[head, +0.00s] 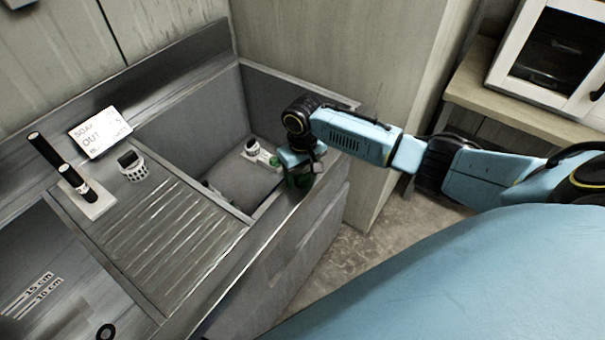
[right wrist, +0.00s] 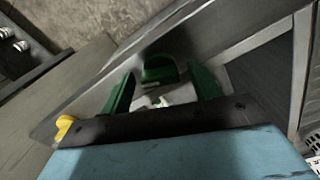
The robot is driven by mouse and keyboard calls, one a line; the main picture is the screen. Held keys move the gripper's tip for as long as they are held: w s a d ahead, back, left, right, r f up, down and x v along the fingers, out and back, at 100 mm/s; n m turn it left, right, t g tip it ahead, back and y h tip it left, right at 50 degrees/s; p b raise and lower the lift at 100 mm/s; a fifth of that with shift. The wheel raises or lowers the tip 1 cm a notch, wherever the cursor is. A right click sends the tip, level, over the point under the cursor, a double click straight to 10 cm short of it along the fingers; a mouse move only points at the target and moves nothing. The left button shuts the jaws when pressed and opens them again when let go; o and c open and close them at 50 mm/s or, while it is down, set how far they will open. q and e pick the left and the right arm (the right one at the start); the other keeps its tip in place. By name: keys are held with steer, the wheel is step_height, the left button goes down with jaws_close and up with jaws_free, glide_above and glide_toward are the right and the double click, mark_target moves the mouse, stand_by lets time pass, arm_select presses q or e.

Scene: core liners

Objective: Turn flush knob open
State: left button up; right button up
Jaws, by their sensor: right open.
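My right gripper (head: 298,177) is over the front rim of the sink, pointing down. In the right wrist view it (right wrist: 162,92) is open, with its two green fingers apart. A green rounded piece (right wrist: 160,68) shows between and beyond the fingertips, close to the steel rim; I cannot tell whether it is the flush knob or whether the fingers touch it. A small white piece (right wrist: 157,101) shows below it. In the head view the arm and gripper hide this spot. A white and black fitting (head: 252,147) with some green sits in the sink, left of the gripper. My left gripper is not in view.
The steel sink (head: 205,115) has a ribbed drainboard (head: 170,235) on its left. A white knob-like piece with a black top (head: 132,166), a sign (head: 100,133) and two black cylinders on a white base (head: 92,203) stand there. A cabinet (head: 545,60) is at the right.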

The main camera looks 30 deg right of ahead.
steer(key=shift+f, duration=0.2)
steer(key=c, duration=1)
steer(key=shift+r+n+p, duration=0.2)
steer(key=shift+n+p, duration=0.7)
steer(key=shift+p, duration=0.15)
steer(key=shift+n+p, duration=0.5)
steer(key=shift+n, duration=0.3)
steer(key=shift+f+n, duration=0.15)
steer(key=shift+n, duration=0.35)
steer(key=o, duration=1)
